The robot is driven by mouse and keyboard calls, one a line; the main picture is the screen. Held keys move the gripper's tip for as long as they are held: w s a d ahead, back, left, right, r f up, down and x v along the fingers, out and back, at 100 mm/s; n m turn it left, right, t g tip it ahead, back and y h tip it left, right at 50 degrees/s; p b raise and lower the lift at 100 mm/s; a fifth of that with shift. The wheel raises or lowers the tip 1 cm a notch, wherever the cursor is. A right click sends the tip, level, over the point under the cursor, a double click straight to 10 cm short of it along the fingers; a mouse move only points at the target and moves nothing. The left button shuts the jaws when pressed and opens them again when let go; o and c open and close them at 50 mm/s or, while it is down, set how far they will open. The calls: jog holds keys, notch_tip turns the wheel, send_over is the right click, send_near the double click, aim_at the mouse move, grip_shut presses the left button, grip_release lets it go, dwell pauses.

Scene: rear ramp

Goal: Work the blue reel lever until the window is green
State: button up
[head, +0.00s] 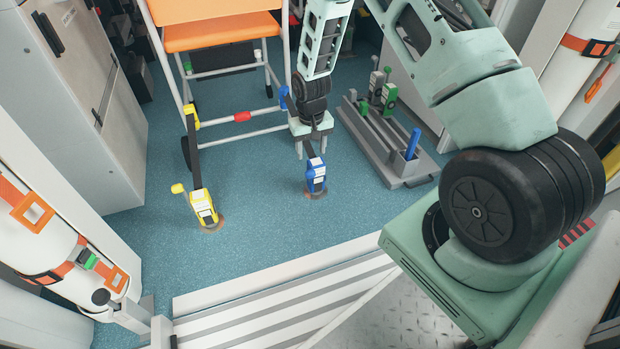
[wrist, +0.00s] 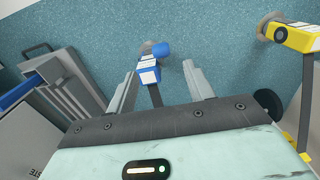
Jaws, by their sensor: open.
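The blue reel (head: 316,176) stands on the floor, with a dark strap running from it up toward the chair. My gripper (head: 312,146) is above the reel, pointing down, with its fingers apart and nothing held. In the wrist view the blue reel (wrist: 148,73) lies ahead, between and beyond the open fingertips (wrist: 160,72). A blue knob, which looks like its lever end (wrist: 161,49), sticks out at the reel's far side, apart from the fingers. I cannot make out the reel's window or its colour; white patches show on its top.
A yellow reel (head: 203,207) stands to the left, strapped to the orange-seated chair (head: 215,32). A grey rack (head: 397,160) with green reels and a blue handle (head: 412,144) lies right. Open blue floor lies between the reels; the ramp (head: 285,300) is in front.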

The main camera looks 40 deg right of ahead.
aim_at(311, 173)
notch_tip(311, 173, down, 13)
jog(key=b, duration=0.6)
jog(key=shift+r, duration=0.15)
grip_shut()
